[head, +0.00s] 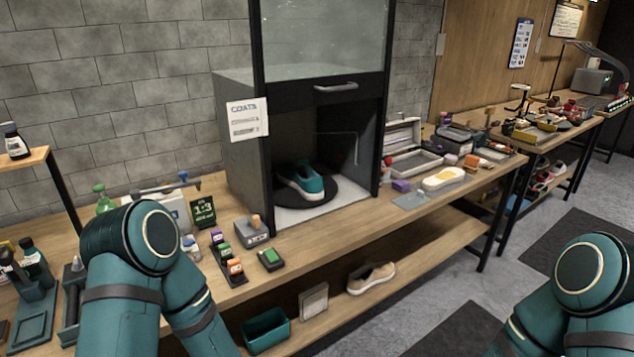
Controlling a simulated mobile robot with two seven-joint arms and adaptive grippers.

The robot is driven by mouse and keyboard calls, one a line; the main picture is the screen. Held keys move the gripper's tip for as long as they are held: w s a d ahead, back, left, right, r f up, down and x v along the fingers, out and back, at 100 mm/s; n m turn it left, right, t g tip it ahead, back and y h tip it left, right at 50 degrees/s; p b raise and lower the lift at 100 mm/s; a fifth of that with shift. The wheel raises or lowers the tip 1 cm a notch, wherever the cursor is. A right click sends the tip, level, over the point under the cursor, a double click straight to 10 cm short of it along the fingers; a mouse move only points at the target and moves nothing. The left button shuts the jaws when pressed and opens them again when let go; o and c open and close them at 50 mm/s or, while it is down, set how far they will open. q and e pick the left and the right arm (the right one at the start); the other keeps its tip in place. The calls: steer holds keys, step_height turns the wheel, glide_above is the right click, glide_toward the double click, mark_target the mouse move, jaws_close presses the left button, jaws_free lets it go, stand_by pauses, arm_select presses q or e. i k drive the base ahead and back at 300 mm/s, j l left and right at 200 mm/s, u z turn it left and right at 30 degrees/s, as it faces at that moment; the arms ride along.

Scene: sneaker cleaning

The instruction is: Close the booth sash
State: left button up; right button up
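The booth (241,155) is a dark box on the workbench, open at the front. Its glass sash (323,45) is raised, with a dark bottom rail and a metal handle (336,87) above the opening. A teal sneaker (302,180) with a white sole sits inside on a dark round plate (330,189). My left arm comes in at the lower left and my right arm at the lower right. Both are well apart from the booth. Neither gripper shows in the head view.
Bottles, a sign and small coloured blocks (235,267) stand on the bench left of the booth. A beige shoe (371,277) and a green bin (266,330) are on the lower shelf. The bench directly before the booth is mostly clear.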

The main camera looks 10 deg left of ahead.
mark_target(283, 96)
steer(key=i+l, duration=0.3)
steer(key=l, duration=0.15)
steer(key=i+l+u, duration=0.15)
steer(key=i+l, duration=0.15)
steer(key=l, duration=0.15)
